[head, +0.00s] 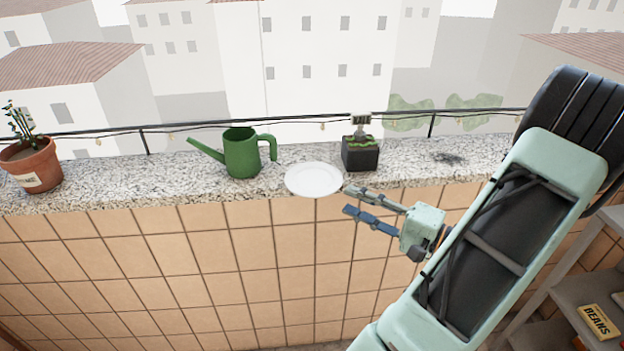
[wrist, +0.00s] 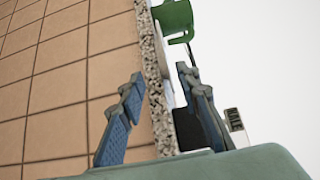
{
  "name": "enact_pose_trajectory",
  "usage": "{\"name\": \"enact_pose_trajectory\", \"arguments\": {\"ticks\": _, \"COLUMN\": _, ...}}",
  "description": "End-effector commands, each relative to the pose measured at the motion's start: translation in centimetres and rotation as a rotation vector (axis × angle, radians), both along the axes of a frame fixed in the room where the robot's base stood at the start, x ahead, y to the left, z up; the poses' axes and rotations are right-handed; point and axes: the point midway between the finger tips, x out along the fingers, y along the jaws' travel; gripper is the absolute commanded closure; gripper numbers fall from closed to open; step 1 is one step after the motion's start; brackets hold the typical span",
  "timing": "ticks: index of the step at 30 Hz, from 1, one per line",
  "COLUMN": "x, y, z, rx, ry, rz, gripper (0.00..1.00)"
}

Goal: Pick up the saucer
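The saucer (head: 314,179) is white and round. In the head view it lies flat on the granite ledge, with its front rim at or slightly over the ledge's front edge. My gripper (head: 347,199) is just right of the saucer and a little in front of the ledge, its fingers pointing left towards it. In the wrist view my gripper (wrist: 158,76) is open, with a finger on either side of the ledge edge and nothing held. A pale strip between the fingers there may be the saucer, seen nearly edge-on and partly hidden.
The granite ledge (head: 110,192) tops a tiled wall. A green watering can (head: 242,153) stands left of the saucer, and a black planter (head: 360,154) stands close behind right. A terracotta pot (head: 32,166) is far left. A railing (head: 147,142) runs behind. Shelves (head: 590,290) are lower right.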

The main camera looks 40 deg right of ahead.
Motion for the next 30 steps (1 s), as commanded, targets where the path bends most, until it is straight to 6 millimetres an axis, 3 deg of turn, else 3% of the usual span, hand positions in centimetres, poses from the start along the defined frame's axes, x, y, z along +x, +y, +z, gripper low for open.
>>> {"name": "enact_pose_trajectory", "arguments": {"ticks": 8, "x": 2.4, "y": 0.8, "z": 0.3, "rx": 0.001, "ry": 0.001, "rz": 0.004, "gripper": 0.69}}
{"name": "enact_pose_trajectory", "arguments": {"ticks": 15, "x": 5.7, "y": 1.8, "z": 0.5, "rx": 0.003, "ry": 0.002, "rz": 0.003, "gripper": 0.69}}
{"name": "enact_pose_trajectory", "arguments": {"ticks": 25, "x": 6.4, "y": 1.9, "z": 0.4, "rx": 0.001, "ry": 0.002, "rz": 0.002, "gripper": 0.69}}
{"name": "enact_pose_trajectory", "arguments": {"ticks": 30, "x": 6.4, "y": 1.9, "z": 0.4, "rx": 0.001, "ry": 0.002, "rz": 0.002, "gripper": 0.88}}
